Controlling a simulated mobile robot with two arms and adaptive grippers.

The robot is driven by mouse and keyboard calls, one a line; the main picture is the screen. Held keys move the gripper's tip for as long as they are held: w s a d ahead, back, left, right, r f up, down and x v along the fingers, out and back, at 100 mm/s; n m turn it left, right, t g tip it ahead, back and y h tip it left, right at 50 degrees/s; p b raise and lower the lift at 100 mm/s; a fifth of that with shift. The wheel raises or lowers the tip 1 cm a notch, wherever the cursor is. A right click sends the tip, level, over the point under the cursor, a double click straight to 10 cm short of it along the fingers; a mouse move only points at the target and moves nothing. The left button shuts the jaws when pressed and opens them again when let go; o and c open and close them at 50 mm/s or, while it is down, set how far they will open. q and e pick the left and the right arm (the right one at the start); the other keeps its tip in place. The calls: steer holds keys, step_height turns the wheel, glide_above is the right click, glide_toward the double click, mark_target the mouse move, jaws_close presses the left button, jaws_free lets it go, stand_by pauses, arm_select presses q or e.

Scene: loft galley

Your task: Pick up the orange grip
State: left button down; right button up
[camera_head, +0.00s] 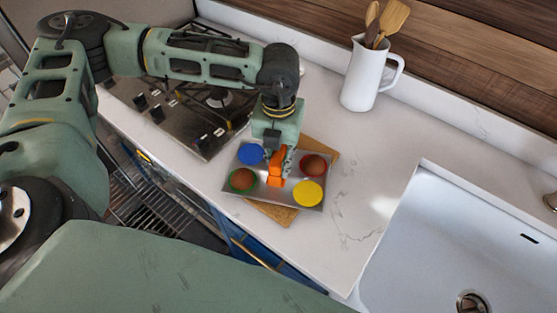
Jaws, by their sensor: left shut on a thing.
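The orange grip (275,169) is over the middle of a metal muffin tray (272,203). My left gripper (276,151) points down at it from above and is shut on the grip. Its fingers hide part of the grip. I cannot tell whether the grip or the tray is raised off the surface beneath. My right gripper does not show.
The tray holds blue (250,153), red-rimmed (314,165), green-rimmed (242,179) and yellow (308,192) round cups. A wooden board (273,211) lies beneath it. A white utensil jug (366,75), stove (187,105) and sink (470,235) surround the counter (345,215).

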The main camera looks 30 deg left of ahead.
arm_select(q)
step_height(320, 180, up, 18)
steer(key=b, duration=0.4)
stand_by(0.3)
steer(key=c, duration=2)
jaws_free()
jaws_close()
step_height(320, 180, up, 6)
steer(key=p, duration=0.4)
glide_above(279, 154)
steer(key=shift+b, duration=0.3)
